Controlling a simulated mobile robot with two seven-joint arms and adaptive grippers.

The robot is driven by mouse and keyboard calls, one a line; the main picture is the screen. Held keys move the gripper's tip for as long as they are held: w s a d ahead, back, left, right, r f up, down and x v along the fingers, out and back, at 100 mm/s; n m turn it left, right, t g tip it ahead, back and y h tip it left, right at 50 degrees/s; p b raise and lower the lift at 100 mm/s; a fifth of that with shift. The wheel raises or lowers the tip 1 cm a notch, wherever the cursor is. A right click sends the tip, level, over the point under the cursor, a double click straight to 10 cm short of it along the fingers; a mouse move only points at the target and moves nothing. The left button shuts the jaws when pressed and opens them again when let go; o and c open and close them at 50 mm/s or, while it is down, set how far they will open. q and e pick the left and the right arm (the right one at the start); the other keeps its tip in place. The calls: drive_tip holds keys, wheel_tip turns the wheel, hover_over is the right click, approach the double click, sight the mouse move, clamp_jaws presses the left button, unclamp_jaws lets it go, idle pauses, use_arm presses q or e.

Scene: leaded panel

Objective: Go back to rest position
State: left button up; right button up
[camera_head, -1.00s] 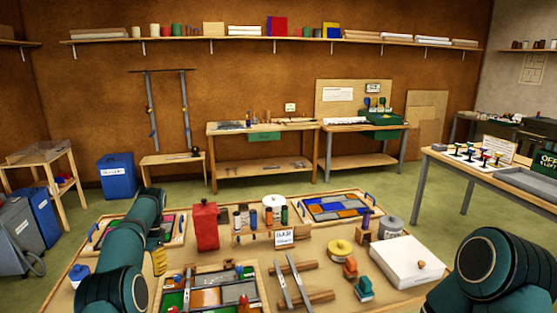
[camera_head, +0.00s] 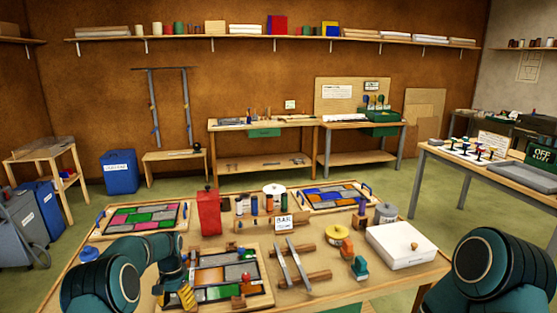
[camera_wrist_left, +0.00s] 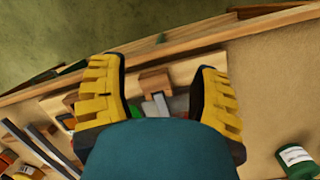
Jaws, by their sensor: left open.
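My left gripper (camera_head: 180,296) is at the left side of the near leaded panel (camera_head: 222,274), with its yellow fingers low in the head view. In the left wrist view its two yellow fingers (camera_wrist_left: 160,100) stand wide apart. Wood strips (camera_wrist_left: 155,78) and a bit of coloured glass show between and behind them, and nothing is seen gripped. My right arm (camera_head: 490,268) shows at the lower right of the head view; its gripper is not in view.
The worktable holds another panel (camera_head: 145,216) at back left, a red can (camera_head: 208,212), a white box (camera_head: 402,246), a yellow tape roll (camera_head: 338,233) and metal strips on wood bars (camera_head: 290,262). A green jar (camera_wrist_left: 296,158) is right of the fingers in the wrist view.

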use_arm(q)
drive_tip(key=s+d+f+t+h+b, duration=0.1)
drive_tip(key=s+d+f, duration=0.2)
drive_tip(key=d+f, duration=0.15)
drive_tip(key=s+d+f+h+b, duration=0.1)
drive_tip(key=s+d+f, duration=0.15)
drive_tip(key=f, duration=0.35)
drive_tip(key=s+d+f+n+t+b, duration=0.1)
drive_tip(key=s+d, duration=0.3)
drive_tip(key=s, duration=0.4)
drive_tip(key=s+d+f+n+t+h+b, duration=0.1)
drive_tip(key=s+d+f+n+b, duration=0.1)
drive_tip(key=s+d, duration=0.3)
drive_tip(key=s+d+f+n+t+b, duration=0.1)
drive_tip(key=s+d, duration=0.3)
drive_tip(key=s, duration=0.7)
drive_tip(key=shift+d+f+t+h+b, duration=0.15)
drive_tip(key=shift+f+t+h+b, duration=0.15)
drive_tip(key=shift+f+b, duration=0.45)
use_arm(e)
wheel_tip(320, 180, down, 9)
drive_tip(key=shift+a+r, duration=0.15)
drive_tip(key=shift+r, duration=0.05)
use_arm(q)
drive_tip(key=shift+f, duration=0.15)
use_arm(e)
drive_tip(key=shift+s, duration=0.1)
